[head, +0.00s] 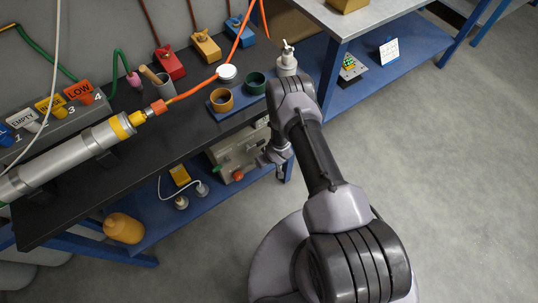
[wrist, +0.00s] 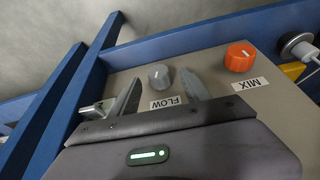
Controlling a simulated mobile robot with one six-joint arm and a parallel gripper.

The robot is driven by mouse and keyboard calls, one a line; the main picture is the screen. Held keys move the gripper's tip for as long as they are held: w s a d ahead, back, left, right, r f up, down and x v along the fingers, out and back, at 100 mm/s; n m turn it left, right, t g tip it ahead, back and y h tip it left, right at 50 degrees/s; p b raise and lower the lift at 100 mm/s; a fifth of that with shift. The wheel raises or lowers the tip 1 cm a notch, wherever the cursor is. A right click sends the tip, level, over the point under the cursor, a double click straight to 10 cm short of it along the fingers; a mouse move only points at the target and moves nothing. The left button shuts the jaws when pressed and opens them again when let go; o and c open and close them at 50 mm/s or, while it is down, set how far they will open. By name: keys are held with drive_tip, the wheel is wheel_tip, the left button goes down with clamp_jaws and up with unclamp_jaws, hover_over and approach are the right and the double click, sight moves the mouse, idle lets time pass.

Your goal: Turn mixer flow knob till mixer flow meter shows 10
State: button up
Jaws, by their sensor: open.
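The grey mixer flow knob (wrist: 159,75) has a pale pointer line and sits on the beige mixer panel (wrist: 215,88), beside an upside-down FLOW label (wrist: 166,102). My gripper (wrist: 160,80) is open, with a finger to either side of the knob in the wrist view; I cannot tell whether either touches it. In the head view, my gripper (head: 268,160) is in front of the beige mixer (head: 232,152) on the lower shelf, and my arm hides part of the mixer. I cannot make out the flow meter or its reading in either view.
An orange knob (wrist: 239,56) with a MIX label (wrist: 250,83) is right of the flow knob. Blue frame bars (wrist: 75,85) run along the left. The black worktop (head: 195,135) lies above the mixer, and the grey floor (head: 440,150) at right is clear.

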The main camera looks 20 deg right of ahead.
drive_tip(key=p+v, duration=0.6)
drive_tip(key=v, duration=0.9)
drive_tip(key=shift+r, duration=0.1)
